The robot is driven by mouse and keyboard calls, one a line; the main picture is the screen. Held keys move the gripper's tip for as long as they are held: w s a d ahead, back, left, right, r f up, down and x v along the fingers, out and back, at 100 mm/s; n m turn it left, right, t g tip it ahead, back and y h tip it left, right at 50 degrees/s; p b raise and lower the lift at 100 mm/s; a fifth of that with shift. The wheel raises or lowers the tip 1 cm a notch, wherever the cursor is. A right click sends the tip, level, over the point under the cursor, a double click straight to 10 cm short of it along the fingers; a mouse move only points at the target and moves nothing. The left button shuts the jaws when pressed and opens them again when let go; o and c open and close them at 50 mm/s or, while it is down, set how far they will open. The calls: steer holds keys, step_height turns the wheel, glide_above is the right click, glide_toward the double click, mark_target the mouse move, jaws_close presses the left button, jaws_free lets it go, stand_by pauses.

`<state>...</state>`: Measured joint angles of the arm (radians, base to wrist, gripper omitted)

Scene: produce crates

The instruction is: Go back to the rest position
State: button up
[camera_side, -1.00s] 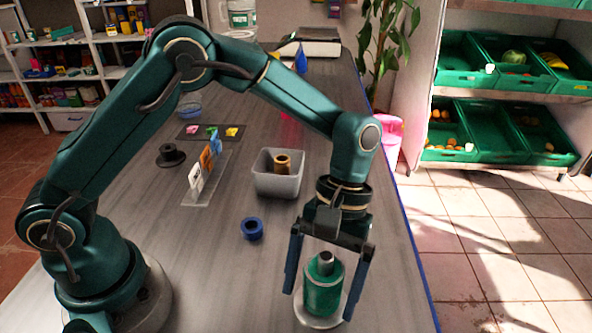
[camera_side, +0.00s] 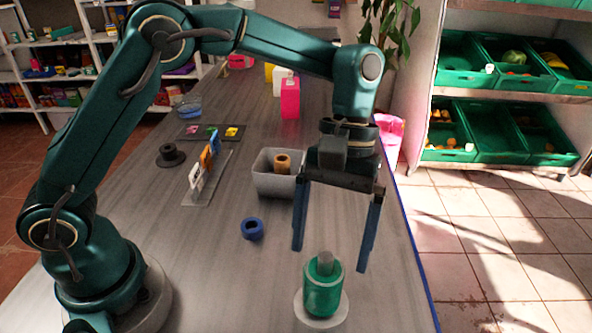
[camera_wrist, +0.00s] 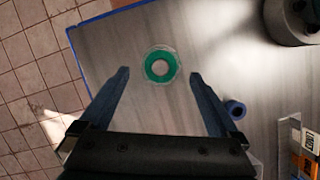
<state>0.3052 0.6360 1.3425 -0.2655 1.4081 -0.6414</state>
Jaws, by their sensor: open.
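My gripper (camera_side: 330,255) is open and empty. Its two blue fingers hang above a green bottle-like object (camera_side: 322,292) with a grey top, apart from it. The green object stands upright on a pale round base (camera_side: 342,312) near the table's front right. In the wrist view my gripper (camera_wrist: 160,75) has its fingers spread wide, and the green object (camera_wrist: 150,67) shows from above as a ring between and beyond the fingertips.
A blue ring (camera_side: 252,228) lies left of the gripper. A grey bin (camera_side: 275,184) holds a brown roll (camera_side: 282,162). A clear rack with cards (camera_side: 207,172), a black spool (camera_side: 170,156) and a pink box (camera_side: 290,98) stand on the table (camera_side: 215,270). Its blue right edge is close.

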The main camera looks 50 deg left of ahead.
steer(key=a+r+t, duration=0.2)
steer(key=a+r, duration=0.2)
steer(key=r, duration=0.3)
steer(key=s+a+f+m+t+y, duration=0.1)
steer(key=s+a+m+t+y, duration=0.1)
steer(key=s+a+m+t, duration=0.2)
steer(key=s+a+t, duration=0.3)
steer(key=s+a, duration=0.2)
steer(key=a, duration=0.1)
steer(key=shift+s+m, duration=0.25)
steer(key=shift+m, duration=0.15)
